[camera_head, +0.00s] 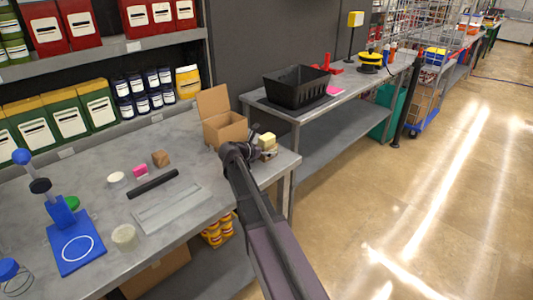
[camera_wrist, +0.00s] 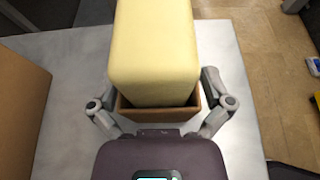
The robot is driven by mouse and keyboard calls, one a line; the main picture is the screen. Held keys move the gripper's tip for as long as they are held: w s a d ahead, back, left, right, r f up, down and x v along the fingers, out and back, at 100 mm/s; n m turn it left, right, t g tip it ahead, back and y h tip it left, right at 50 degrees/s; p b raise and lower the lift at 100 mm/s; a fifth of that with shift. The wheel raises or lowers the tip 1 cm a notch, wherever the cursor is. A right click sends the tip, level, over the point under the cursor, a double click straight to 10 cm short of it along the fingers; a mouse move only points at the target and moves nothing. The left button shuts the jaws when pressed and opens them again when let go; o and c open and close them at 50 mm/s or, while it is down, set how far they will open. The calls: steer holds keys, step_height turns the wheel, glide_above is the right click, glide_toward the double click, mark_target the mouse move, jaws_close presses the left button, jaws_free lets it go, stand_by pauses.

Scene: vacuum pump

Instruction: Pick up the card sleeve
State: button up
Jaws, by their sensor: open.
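The brown card sleeve (camera_wrist: 157,114) is in the middle of the wrist view, around the lower part of a pale yellow block (camera_wrist: 152,45). The block sticks up out of it and hides most of its far side. My gripper (camera_wrist: 160,92) is open, with one finger on each side of the sleeve; I cannot tell whether either finger touches it. In the head view the yellow block (camera_head: 266,140) shows near the table's right corner, beside my gripper (camera_head: 258,146). My arm partly hides the sleeve there.
An open cardboard box (camera_head: 224,128) stands close on the left; its side (camera_wrist: 20,110) also shows in the wrist view. A black bar (camera_head: 153,184), a grey tray (camera_head: 168,209) and a blue stand (camera_head: 70,235) are farther left. The table's edge is near on the right.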

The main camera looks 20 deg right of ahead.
mark_target(261, 141)
steer(key=shift+c, duration=0.2)
steer(key=c, duration=1)
steer(key=shift+r, duration=0.15)
steer(key=shift+r+p, duration=1.75)
steer(key=shift+p, duration=0.2)
steer(key=s+a, duration=0.2)
steer(key=s, duration=0.3)
steer(key=s+a, duration=0.2)
steer(key=s, duration=0.2)
steer(key=s+a+r+p, duration=0.1)
steer(key=s+a, duration=0.1)
steer(key=s, duration=0.3)
steer(key=shift+s+a+r, duration=0.1)
steer(key=shift+s+a, duration=0.2)
